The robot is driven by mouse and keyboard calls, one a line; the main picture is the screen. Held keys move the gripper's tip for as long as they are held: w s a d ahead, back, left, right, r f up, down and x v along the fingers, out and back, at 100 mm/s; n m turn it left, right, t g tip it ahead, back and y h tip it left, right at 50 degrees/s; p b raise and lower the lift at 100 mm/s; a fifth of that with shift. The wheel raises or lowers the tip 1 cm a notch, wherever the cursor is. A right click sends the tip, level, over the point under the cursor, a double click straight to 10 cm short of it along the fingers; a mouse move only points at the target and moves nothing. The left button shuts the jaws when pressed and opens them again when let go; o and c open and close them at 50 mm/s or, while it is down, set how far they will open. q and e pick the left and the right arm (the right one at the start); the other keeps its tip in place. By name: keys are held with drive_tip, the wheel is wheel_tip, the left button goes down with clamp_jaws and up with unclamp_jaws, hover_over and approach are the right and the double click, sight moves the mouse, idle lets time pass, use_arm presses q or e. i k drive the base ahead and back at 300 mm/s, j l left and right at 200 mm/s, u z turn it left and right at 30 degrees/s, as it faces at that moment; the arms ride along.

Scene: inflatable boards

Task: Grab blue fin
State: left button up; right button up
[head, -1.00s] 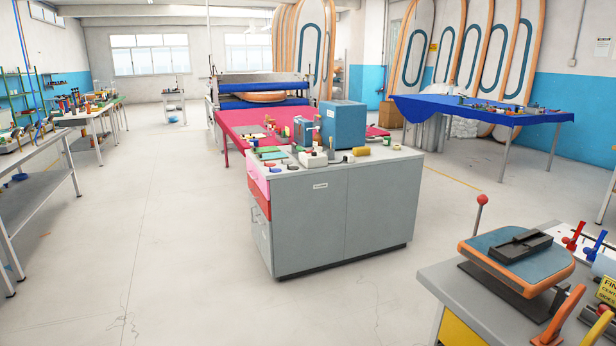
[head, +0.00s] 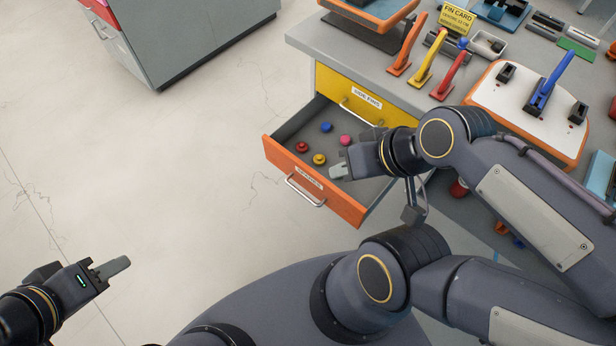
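A blue fin (head: 550,82) stands upright on a white, orange-edged board piece (head: 490,98) on the grey workbench, at the upper right of the head view. Its base sits in the middle of the board, between two small black blocks. My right gripper (head: 340,172) is over the open orange drawer, to the left of and apart from the blue fin. Its fingers are seen nearly edge-on, so their opening is unclear. My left gripper (head: 117,267) is over bare floor at the lower left, far from the bench. Its opening is also unclear.
Orange (head: 407,46), yellow (head: 429,60) and red (head: 451,76) fins stand along the bench edge. The open orange drawer (head: 345,207) holds several coloured knobs and juts over the floor. A closed yellow drawer (head: 345,92) is above it. Floor at left is clear.

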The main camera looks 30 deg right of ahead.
sight(544, 89)
drive_tip(key=k+l+z, duration=0.3)
drive_tip(key=k+l, duration=0.15)
drive_tip(key=l, duration=0.25)
drive_tip(key=k+l+z, duration=0.15)
drive_tip(key=z, duration=0.45)
drive_tip(key=l+z, duration=0.15)
drive_tip(key=z, duration=0.25)
drive_tip(key=l+z, duration=0.1)
drive_tip(key=z, duration=0.35)
drive_tip(key=i+l+u, duration=0.1)
drive_tip(key=i+u, duration=0.3)
drive_tip(key=i+l+u, duration=0.1)
drive_tip(key=u, duration=0.25)
drive_tip(key=i+l+u, duration=0.25)
drive_tip(key=u, duration=0.15)
